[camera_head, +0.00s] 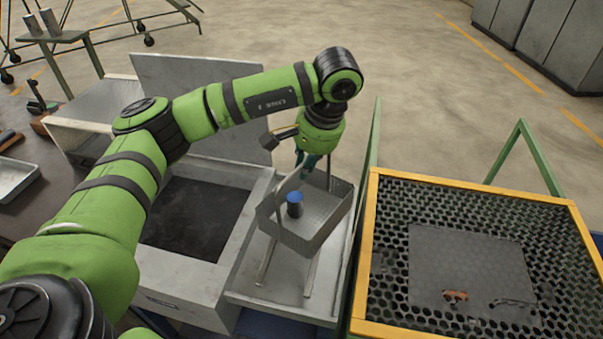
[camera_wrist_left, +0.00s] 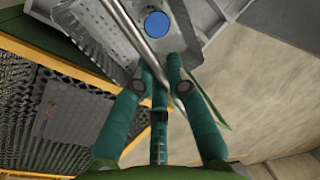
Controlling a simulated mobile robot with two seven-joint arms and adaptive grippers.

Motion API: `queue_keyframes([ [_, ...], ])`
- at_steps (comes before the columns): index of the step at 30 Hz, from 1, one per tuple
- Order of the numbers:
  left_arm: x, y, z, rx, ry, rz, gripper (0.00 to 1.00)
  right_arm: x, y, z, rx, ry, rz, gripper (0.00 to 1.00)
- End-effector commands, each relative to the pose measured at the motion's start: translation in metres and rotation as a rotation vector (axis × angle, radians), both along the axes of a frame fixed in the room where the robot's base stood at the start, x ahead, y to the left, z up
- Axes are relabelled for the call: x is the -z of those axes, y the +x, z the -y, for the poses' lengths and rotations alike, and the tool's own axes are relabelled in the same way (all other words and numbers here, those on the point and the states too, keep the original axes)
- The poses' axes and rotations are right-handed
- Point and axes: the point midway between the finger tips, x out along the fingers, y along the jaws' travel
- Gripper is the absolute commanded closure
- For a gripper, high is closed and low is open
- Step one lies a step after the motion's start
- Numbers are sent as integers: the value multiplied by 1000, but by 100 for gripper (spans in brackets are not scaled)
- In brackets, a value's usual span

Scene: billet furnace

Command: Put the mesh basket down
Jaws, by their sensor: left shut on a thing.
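The mesh basket (camera_head: 318,231) is a grey metal tray with a handle, in the middle of the head view. A dark cylinder with a blue top (camera_head: 295,204) stands inside it. My left gripper (camera_head: 307,171) is above the basket, shut on its handle. In the left wrist view the teal fingers (camera_wrist_left: 161,75) close around the handle bar, with the basket (camera_wrist_left: 92,32) and the blue top (camera_wrist_left: 157,24) beyond. The basket is over a metal shelf (camera_head: 250,285) with two rails. I cannot tell whether it touches them. My right gripper is not in view.
Left of the shelf is a grey box with a dark interior (camera_head: 195,220) and a raised lid (camera_head: 200,75). Right is a yellow-framed perforated table (camera_head: 375,270) bearing a dark plate (camera_head: 470,262) and a small orange item (camera_head: 455,296). A green frame (camera_head: 365,200) rises between.

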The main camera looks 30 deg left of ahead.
Motion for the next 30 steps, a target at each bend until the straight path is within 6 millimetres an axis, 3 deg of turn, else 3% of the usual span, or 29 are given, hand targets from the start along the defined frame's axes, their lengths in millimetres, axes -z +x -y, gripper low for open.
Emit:
queue_keyframes([
  [7, 9, 1, -11, 1, 1, 3, 100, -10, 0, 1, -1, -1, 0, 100],
  [13, 34, 1, -11, 0, 0, 1, 100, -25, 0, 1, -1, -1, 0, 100],
  [23, 45, 2, -10, 1, 0, 3, 100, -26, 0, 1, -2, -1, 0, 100],
  [24, 48, 0, -10, 0, 0, -2, 69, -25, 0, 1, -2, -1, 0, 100],
  [25, 48, 0, -10, 0, 0, -2, 61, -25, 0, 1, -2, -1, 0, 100],
  [30, 47, 1, -11, 0, 1, -1, 61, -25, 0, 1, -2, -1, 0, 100],
])
